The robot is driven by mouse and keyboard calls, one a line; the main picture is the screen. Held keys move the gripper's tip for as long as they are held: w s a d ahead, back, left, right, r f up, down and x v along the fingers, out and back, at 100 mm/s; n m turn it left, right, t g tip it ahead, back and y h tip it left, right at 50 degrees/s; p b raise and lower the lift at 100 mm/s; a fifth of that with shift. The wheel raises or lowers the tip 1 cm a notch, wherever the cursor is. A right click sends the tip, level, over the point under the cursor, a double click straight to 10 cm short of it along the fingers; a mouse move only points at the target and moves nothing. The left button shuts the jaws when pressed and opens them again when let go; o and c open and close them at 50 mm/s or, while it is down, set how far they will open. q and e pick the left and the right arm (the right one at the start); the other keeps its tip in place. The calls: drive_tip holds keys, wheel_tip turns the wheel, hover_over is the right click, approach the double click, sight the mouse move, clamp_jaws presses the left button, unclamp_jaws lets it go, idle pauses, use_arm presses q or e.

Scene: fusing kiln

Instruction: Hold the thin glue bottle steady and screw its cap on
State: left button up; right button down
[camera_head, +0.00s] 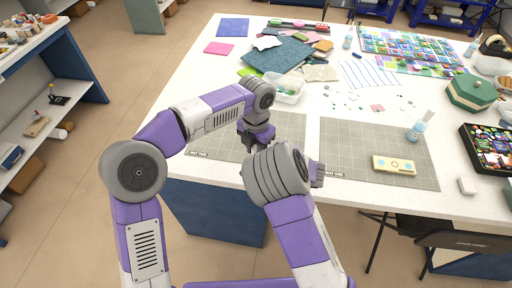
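A small bottle with pale blue contents and a thin upper end (417,130) stands upright on the right-hand grey cutting mat (350,140). It looks like the glue bottle, but I cannot make out a separate cap. My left gripper (248,142) points down over the left-hand mat (285,125), partly hidden behind my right arm; its fingers are too small to read. My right gripper (319,174) is near the table's front edge, between the two mats, mostly hidden by its own wrist. Both grippers are well left of the bottle.
A yellow-cream block (394,165) lies on the right mat in front of the bottle. A dark tray of coloured pieces (488,150), a green lidded box (471,92) and a small white block (467,186) are to the right. A clear tub (289,94) and glass sheets (275,56) lie behind.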

use_arm(q)
drive_tip(key=o, duration=0.4)
drive_tip(key=shift+c, duration=0.2)
drive_tip(key=shift+r, duration=2.25)
drive_tip(key=shift+c, duration=0.2)
